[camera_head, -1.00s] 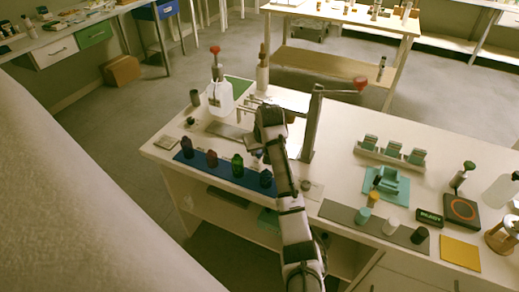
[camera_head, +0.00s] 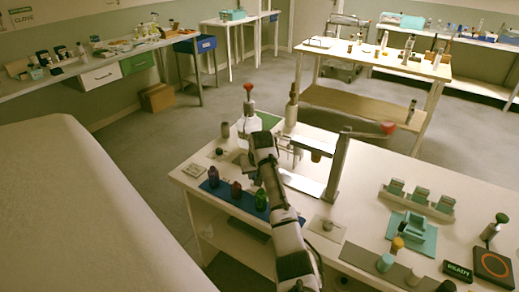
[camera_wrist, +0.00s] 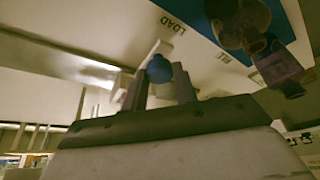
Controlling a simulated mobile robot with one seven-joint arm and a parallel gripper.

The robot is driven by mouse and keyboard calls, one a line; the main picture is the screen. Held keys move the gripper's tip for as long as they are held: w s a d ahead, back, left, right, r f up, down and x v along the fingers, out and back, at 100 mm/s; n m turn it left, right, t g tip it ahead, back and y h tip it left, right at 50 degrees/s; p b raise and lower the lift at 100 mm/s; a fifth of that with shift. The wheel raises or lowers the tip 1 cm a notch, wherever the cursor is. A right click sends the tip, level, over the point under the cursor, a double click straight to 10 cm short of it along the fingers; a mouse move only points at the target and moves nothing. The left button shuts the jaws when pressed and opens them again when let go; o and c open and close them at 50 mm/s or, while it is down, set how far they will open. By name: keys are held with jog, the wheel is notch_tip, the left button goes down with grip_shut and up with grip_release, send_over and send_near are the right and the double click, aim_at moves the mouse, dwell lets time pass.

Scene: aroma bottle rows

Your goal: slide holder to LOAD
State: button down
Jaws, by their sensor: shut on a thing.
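In the wrist view my gripper (camera_wrist: 158,84) is shut on a round blue knob (camera_wrist: 159,68), one finger on each side of it. A pale block, which looks like part of the holder (camera_wrist: 153,48), shows just behind the knob. The printed word LOAD (camera_wrist: 173,23) lies on the pale surface close beyond it, with a second, partly readable label farther right. In the head view my arm reaches over the bench to its far left part; its wrist (camera_head: 263,142) hides the fingers, the knob and most of the holder.
A post with a red-tipped lever (camera_head: 388,128) rises to the right. A white bottle with a red top (camera_head: 249,118) stands behind my wrist. Teal blocks (camera_head: 410,232) stand farther right.

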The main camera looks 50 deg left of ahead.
jog(key=c, duration=1.1)
grip_release()
jog(key=b+v, duration=0.2)
jog(key=v, duration=1.2)
jog(key=shift+b, duration=0.35)
jog(key=shift+f, duration=0.1)
